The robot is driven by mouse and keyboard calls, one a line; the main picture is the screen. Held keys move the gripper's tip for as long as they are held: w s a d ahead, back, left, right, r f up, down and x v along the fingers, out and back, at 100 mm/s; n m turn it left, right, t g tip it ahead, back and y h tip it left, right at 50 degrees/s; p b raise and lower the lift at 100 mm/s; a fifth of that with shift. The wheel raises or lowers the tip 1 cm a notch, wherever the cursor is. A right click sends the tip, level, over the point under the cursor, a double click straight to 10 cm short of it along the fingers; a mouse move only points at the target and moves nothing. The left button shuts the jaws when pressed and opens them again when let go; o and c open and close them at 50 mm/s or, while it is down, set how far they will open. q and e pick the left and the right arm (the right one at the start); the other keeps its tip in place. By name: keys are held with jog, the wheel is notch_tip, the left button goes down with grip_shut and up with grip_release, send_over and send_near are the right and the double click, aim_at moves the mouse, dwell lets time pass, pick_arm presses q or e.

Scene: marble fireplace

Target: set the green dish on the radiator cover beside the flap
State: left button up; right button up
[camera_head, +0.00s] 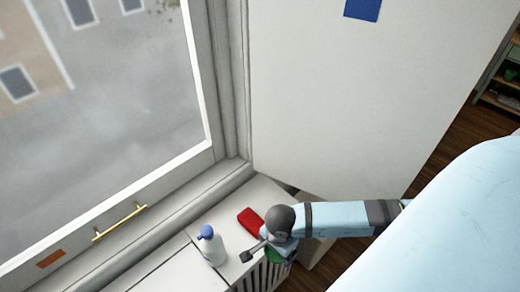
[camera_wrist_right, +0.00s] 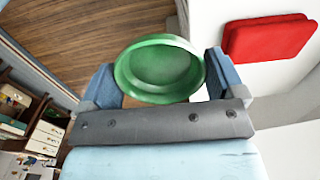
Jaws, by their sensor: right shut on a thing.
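The green dish (camera_wrist_right: 160,72) is a round, shallow bowl held between the two blue-grey fingers of my right gripper (camera_wrist_right: 158,84). In the head view only a green sliver of the dish (camera_head: 275,258) shows under my right wrist, at the front edge of the radiator cover. The white radiator cover (camera_head: 232,238) runs below the window and has a slatted front. A seam crosses its top left of the spray bottle; I cannot tell whether this marks the flap. My left gripper is not in view.
A red item (camera_head: 250,219) lies on the cover just behind my right wrist and also shows in the wrist view (camera_wrist_right: 268,38). A white bottle with a blue top (camera_head: 211,245) stands to the left. A white wall panel (camera_head: 350,100) rises behind. Wooden floor (camera_head: 440,150) lies right.

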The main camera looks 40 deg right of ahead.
jog(key=w+d+f+p, duration=0.1)
jog(key=w+d, duration=0.2)
jog(key=w, duration=0.1)
jog(key=w+d+p, duration=0.1)
jog(key=w+d, duration=0.3)
jog(key=w, duration=0.1)
jog(key=w+d+f+p, duration=0.1)
jog(key=w+d+p, duration=0.1)
jog(key=w+d, duration=0.2)
jog(key=shift+w+d+f, duration=0.25)
jog(key=shift+w+f, duration=0.05)
jog(key=shift+w, duration=0.1)
jog(key=shift+f, duration=0.65)
notch_tip(320, 180, down, 2)
jog(key=shift+f+p, duration=0.15)
jog(key=shift+p, duration=0.25)
jog(key=shift+w+d+f, duration=0.1)
jog(key=shift+w+f, duration=0.05)
jog(key=shift+f, duration=0.15)
jog(key=shift+f, duration=0.1)
